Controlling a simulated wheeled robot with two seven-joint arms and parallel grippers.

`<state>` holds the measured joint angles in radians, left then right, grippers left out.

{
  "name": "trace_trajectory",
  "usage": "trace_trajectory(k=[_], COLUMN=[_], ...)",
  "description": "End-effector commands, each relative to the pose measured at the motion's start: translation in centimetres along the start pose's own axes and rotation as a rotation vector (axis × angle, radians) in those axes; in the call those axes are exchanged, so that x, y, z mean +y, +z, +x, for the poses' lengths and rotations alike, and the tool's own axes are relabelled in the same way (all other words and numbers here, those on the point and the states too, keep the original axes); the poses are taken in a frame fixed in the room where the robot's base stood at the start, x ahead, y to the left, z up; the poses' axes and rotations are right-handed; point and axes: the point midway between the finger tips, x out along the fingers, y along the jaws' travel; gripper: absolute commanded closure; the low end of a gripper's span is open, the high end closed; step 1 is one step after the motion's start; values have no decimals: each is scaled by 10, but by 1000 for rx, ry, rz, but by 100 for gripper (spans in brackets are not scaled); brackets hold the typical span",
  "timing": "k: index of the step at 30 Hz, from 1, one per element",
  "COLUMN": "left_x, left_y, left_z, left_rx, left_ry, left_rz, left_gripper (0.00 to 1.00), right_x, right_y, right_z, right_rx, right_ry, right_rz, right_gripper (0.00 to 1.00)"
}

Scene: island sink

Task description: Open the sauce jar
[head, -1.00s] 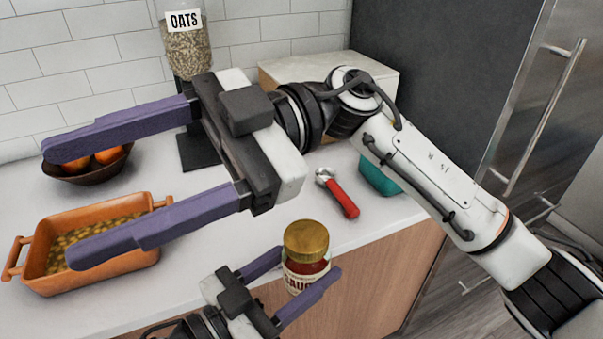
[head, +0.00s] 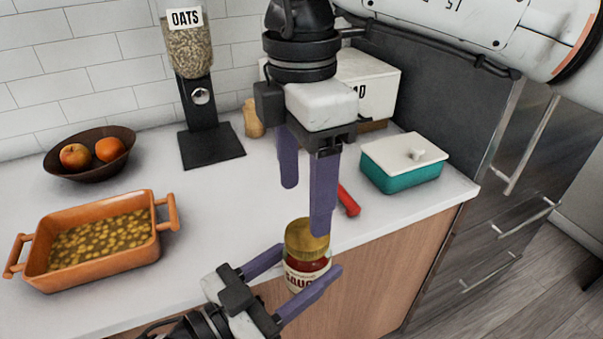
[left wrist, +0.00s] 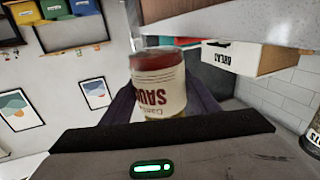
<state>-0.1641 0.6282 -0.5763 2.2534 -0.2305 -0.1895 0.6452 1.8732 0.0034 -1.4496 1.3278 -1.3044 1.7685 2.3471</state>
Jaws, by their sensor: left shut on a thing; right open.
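The sauce jar (head: 306,268) has a gold lid (head: 307,238), red contents and a cream label. It stands upright in front of the counter's edge. My left gripper (head: 297,268) is shut on the jar's body, one finger on each side. In the left wrist view the jar (left wrist: 158,85) appears upside down between the fingers. My right gripper (head: 305,200) points down, open and empty, above and slightly behind the jar. One right finger hangs close to the lid and overlaps it in the head view; I cannot tell whether they touch.
An orange baking dish (head: 150,250) stands at the left of the counter, a fruit bowl (head: 60,170) and an oats dispenser (head: 213,150) behind. A red-handled tool (head: 348,201) lies behind my right gripper. A teal butter dish (head: 400,178) stands to the right.

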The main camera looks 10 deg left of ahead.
Motion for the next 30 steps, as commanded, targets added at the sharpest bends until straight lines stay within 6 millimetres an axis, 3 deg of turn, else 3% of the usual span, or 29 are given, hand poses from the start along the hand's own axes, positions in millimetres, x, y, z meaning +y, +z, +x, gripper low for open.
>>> trace_trajectory(k=[3, 10, 22, 30], left_x=[0, 0, 0, 1], left_y=[-2, -2, -2, -2], left_z=[0, 0, 0, 0], left_rx=[4, 4, 5, 5], left_ry=[1, 1, 1, 3], left_rz=[1, 1, 1, 1], left_gripper=[100, 100, 100, 100], right_x=[-1, 0, 0, 1], right_y=[0, -1, -1, -1], right_z=[22, 50, 59, 59], right_rx=[1, 4, 4, 5], right_ry=[-4, -2, 0, 3], right_rz=[-1, -2, -2, -2], right_gripper=[36, 36, 36, 78])
